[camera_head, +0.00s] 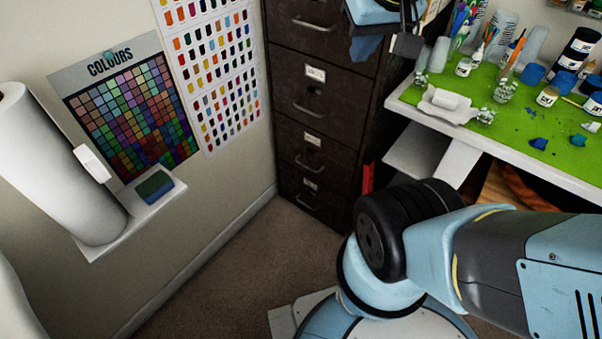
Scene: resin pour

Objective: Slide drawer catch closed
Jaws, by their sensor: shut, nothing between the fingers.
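The dark filing cabinet (345,120) stands in the corner, with several drawers stacked one above another. The visible drawer fronts look flush with the cabinet. Each visible front carries a curved metal handle, such as this drawer handle (308,109), and some have a white label. I cannot make out a drawer catch or its position. My gripper (408,46) is partly visible at the top edge, in front of the cabinet's upper right side. It is shut and empty, and part of it is cut off by the frame. I cannot tell whether it touches the cabinet.
A desk with a green mat (535,118) stands right of the cabinet, crowded with paint pots, brushes and jars. A paper roll (50,165) and a wall shelf (105,238) are at left. Colour charts hang on the wall. Carpet (235,270) is clear before the cabinet.

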